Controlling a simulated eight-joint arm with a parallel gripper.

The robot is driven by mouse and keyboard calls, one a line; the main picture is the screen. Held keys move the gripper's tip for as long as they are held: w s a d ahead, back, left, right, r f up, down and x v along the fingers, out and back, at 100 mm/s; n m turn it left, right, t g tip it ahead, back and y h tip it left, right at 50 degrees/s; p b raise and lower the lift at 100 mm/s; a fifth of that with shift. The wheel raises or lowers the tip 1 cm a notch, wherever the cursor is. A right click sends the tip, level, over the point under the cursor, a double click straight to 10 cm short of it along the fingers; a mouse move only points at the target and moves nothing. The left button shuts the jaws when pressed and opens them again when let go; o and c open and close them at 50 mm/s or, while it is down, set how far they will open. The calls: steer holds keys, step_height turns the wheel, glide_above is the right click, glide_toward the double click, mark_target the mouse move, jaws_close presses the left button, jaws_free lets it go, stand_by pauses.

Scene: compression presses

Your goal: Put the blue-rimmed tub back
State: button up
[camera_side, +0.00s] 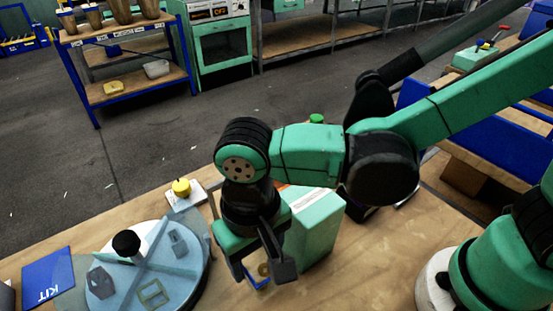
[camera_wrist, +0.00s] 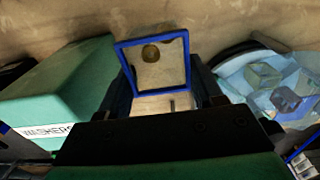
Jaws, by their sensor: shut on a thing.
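The blue-rimmed tub (camera_side: 257,274) is held between the jaws of my gripper (camera_side: 264,266), low over the wooden bench. In the wrist view the square tub (camera_wrist: 158,38) shows its open top, pale inside walls and a round brass-coloured piece inside. My gripper (camera_wrist: 160,92) is shut on it, one finger at each side. A round, light-blue divided tray (camera_side: 196,284) stands to the left in the side view, apart from the gripper. It holds several small tubs. In the wrist view the tray (camera_wrist: 236,76) is at the right. I cannot tell whether the tub touches the bench.
A green box (camera_side: 316,225), labelled WASHERS in the wrist view (camera_wrist: 60,85), stands close beside my gripper. A black knob (camera_side: 126,243) rises from the tray. A yellow knob (camera_side: 181,187) on a white base is behind it. A blue KIT mat (camera_side: 48,279) lies far left.

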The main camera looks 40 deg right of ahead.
mark_target(258, 272)
steer(key=shift+f, duration=2.15)
steer(key=shift+f, duration=0.15)
steer(key=o, duration=1.3)
steer(key=shift+o, duration=0.2)
step_height(258, 272, up, 12)
steer(key=w+d+t, duration=0.1)
steer(key=d, duration=0.3)
steer(key=w+d+t, duration=0.1)
steer(key=w+d, duration=0.1)
steer(key=d, duration=0.1)
steer(key=w+d+t+y, duration=0.1)
steer(key=d, duration=0.3)
steer(key=shift+w+d, duration=0.25)
steer(key=shift+d, duration=0.05)
steer(key=d+t+h, duration=0.1)
steer(key=d+t, duration=0.3)
steer(key=d, duration=0.6)
steer(key=shift+w+f, duration=0.2)
steer(key=shift+f, duration=0.2)
